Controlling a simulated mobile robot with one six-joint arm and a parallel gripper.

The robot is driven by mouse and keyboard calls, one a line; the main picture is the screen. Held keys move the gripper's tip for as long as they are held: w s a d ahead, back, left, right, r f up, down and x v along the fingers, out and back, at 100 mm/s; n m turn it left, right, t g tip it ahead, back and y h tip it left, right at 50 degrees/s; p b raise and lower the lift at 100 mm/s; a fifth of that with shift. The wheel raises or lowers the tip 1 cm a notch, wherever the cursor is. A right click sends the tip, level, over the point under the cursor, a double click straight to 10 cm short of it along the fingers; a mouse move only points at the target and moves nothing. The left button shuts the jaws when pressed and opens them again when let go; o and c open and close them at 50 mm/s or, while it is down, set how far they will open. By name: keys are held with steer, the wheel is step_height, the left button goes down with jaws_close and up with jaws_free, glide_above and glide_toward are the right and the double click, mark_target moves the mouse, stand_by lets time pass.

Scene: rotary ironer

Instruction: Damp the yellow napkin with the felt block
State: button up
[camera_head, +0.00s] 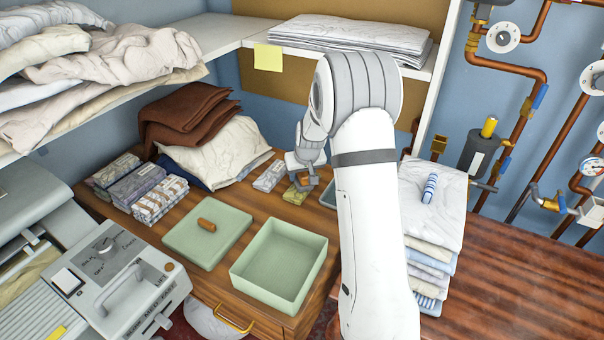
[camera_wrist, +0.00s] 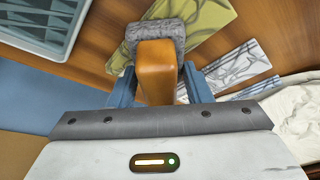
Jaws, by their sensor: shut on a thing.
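The felt block (camera_wrist: 175,32) is a grey fuzzy pad under an orange-brown wooden handle (camera_wrist: 157,75). My gripper (camera_wrist: 160,86) is shut on the handle, one finger on each side. The yellow napkin (camera_wrist: 207,18), olive-yellow with a grey pattern, lies flat on the wooden top, and the felt overlaps its left part in the wrist view. I cannot tell whether the felt touches it. In the head view my gripper (camera_head: 305,178) is low over the yellow napkin (camera_head: 293,196), partly hiding it.
A ridged blue-grey tray (camera_wrist: 68,20) lies close beside the felt; my arm mostly hides it in the head view. A grey-white patterned napkin (camera_head: 270,176) lies left of the yellow one. An open green box (camera_head: 252,283) and its lid (camera_head: 180,243) stand in front. Folded linen (camera_head: 430,215) is stacked right.

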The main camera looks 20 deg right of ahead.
steer(key=shift+r+p, duration=1.75)
steer(key=shift+r, duration=1.7)
